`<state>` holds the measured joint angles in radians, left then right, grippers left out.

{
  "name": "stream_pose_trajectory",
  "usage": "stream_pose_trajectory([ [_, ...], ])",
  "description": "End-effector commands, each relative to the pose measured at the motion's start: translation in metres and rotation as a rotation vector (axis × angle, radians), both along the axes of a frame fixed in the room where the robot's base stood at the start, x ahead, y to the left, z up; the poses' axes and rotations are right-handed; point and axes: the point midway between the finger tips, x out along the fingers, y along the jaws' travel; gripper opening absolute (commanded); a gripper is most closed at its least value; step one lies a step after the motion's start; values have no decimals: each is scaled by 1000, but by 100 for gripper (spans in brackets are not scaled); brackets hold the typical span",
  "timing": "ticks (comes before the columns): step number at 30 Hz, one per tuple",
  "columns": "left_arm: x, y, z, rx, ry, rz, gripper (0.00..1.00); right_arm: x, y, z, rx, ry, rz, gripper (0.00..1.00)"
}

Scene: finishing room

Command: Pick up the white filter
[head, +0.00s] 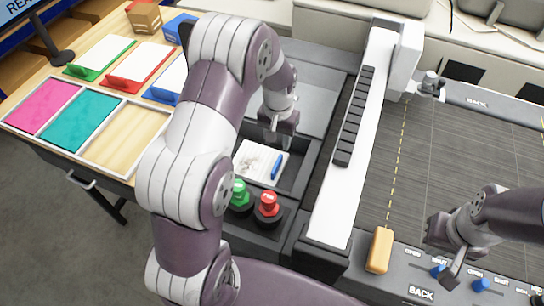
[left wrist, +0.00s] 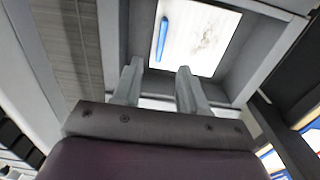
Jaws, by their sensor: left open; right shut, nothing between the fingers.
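The white filter (head: 254,160) is a flat white square with a grey smudge and a blue bar along one side. It lies in a dark open compartment in the head view; the left wrist view also shows the filter (left wrist: 203,40), with its blue bar at the left. My left gripper (head: 274,139) is above the compartment's far side, pointing down. In the left wrist view my left gripper's fingers (left wrist: 159,70) are apart with nothing between them, near the filter's edge. My right gripper (head: 447,262) is shut and empty, over the right-hand control strip.
A green button (head: 239,193) and a red button (head: 267,206) stand just in front of the compartment. A white rail (head: 340,190) rises to its right, beside a dark conveyor (head: 460,150). A wooden table (head: 135,135) with coloured trays is at the left.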

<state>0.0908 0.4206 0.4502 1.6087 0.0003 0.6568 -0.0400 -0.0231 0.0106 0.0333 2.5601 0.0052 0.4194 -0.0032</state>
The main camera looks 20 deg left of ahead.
Motion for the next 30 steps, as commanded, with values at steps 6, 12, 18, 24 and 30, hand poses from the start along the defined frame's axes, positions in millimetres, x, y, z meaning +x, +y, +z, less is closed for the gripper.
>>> stream_pose_trajectory([
  [6, 10, 5, -30, -1, 14, 7, 43, 0, 0, 12, 0, 0, 0, 0],
  [12, 10, 5, -72, -1, 10, 6, 43, 0, 0, 22, 0, 0, 0, 0],
  [18, 10, 5, -96, -1, 12, 6, 43, 0, 0, 38, 0, 0, 0, 0],
  [24, 13, 5, -130, 0, 8, 6, 43, 0, 0, 49, 0, 0, 0, 0],
  [30, 14, 5, -135, 0, 5, 6, 43, 0, 0, 47, 0, 0, 0, 0],
])
